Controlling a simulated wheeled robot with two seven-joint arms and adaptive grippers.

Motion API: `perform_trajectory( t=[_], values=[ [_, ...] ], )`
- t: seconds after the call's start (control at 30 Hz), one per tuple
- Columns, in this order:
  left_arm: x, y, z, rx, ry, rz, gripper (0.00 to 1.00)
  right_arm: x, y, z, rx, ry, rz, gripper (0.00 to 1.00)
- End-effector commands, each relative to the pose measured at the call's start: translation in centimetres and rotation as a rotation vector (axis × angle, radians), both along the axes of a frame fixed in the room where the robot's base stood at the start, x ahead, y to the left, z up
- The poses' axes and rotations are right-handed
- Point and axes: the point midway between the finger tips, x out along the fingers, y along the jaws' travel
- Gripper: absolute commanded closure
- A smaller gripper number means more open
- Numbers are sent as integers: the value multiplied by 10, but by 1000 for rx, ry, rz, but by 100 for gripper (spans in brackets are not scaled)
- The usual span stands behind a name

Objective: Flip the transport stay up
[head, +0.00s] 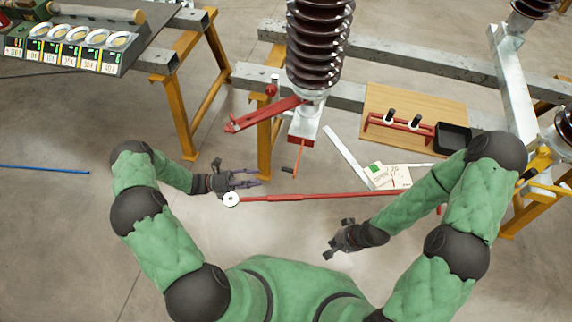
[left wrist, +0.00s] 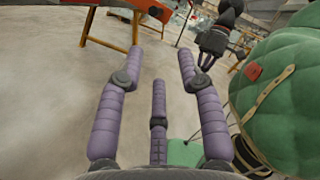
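A red flat bar (head: 262,115), which looks like the transport stay, slants down to the left from the foot of the brown ribbed insulator (head: 318,45) in the head view. It lies low, near horizontal. My left gripper (head: 250,179) is below it and to its left, apart from it. The left wrist view shows the purple fingers of this gripper (left wrist: 160,75) spread with nothing between them. My right gripper (head: 334,238) is lower in the head view, its fingers apart and empty.
A long red rod with a white disc end (head: 231,199) stretches between my arms. A red box with an orange handle (head: 289,158) hangs under the insulator. A wooden board (head: 400,97) holds tools and a black tray (head: 453,138). Yellow trestle legs (head: 181,115) stand left.

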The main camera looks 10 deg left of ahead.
Motion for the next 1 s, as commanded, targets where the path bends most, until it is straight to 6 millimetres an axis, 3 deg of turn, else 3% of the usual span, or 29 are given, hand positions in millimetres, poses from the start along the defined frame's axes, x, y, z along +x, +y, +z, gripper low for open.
perform_trajectory(
  t=[0.1, 0.23, 0.7, 1.0],
  values=[
    [4, 12, 7, -50, 9, 28, 63, 0, 0, 0, 0, 0, 0, 100],
    [7, 7, 11, -62, 9, 30, 63, 0, 0, -1, 0, 0, 0, 100],
    [24, -65, 30, -57, 8, 27, 63, 0, 0, -13, 0, 0, 0, 100],
    [30, -86, 37, -57, 9, 28, 63, 0, 0, -16, 0, 0, 0, 100]
  ],
)
